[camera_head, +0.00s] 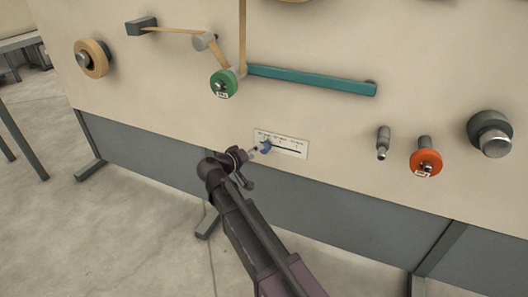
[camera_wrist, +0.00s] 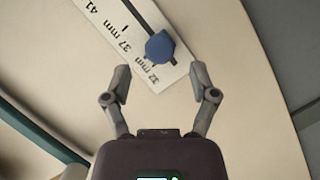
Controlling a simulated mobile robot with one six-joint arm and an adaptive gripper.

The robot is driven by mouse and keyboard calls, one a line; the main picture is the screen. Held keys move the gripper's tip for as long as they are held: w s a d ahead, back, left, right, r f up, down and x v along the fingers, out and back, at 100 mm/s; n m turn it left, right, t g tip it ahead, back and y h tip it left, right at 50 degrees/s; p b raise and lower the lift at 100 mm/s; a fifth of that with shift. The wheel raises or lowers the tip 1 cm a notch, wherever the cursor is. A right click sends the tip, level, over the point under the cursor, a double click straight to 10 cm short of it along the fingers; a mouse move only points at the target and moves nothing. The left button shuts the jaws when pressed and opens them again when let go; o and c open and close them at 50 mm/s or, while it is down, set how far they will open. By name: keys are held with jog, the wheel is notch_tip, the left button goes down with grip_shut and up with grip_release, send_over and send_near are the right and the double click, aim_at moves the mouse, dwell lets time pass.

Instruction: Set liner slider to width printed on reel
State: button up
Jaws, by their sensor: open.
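The liner slider is a blue knob (camera_wrist: 160,46) on a dark slot in a white scale plate (camera_wrist: 104,17). In the wrist view the plate reads 32 mm, 37 mm and 41 mm, and the knob sits beside the 32 mm label. The knob (camera_head: 265,146) also shows in the head view, near the plate's left end. My gripper (camera_wrist: 160,74) is open, its fingertips apart on either side just short of the knob, not visibly touching it. A green reel (camera_head: 217,80) and an orange reel (camera_head: 427,158) carry small white labels, too small to read.
A teal bar (camera_head: 312,80) runs along the panel above the scale plate. A grey peg (camera_head: 383,142) and a large dark knob (camera_head: 490,134) stick out at the right. A tan roll (camera_head: 92,58) hangs at the upper left. The panel around the plate is clear.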

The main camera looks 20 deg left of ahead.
aim_at(266, 148)
jog(key=shift+b+x, duration=0.4)
jog(key=shift+x, duration=1.95)
